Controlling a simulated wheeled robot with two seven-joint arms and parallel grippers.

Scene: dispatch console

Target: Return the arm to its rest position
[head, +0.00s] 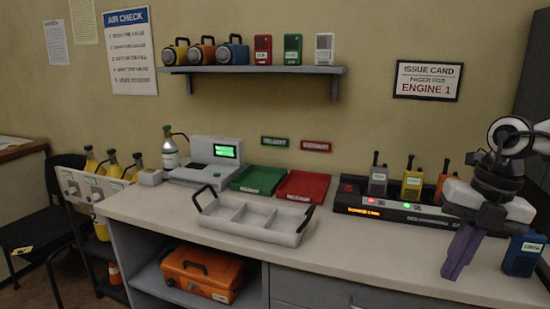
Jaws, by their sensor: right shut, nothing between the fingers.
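My right arm (510,150) comes in at the right edge, its white and dark links bent over the right end of the counter. My right gripper (453,270) points down, with its purple-grey fingers together and nothing seen between them. It hangs in front of the radio charger (350,206), near the counter's front edge. Whether the fingertips touch the counter is hard to tell. My left gripper is not in view.
A blue radio (523,254) stands just right of the gripper. The charger holds grey, yellow and orange radios (411,182). A grey divided tray (255,218), green tray (258,180) and red tray (304,186) lie left. The counter (370,262) front is clear between tray and gripper.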

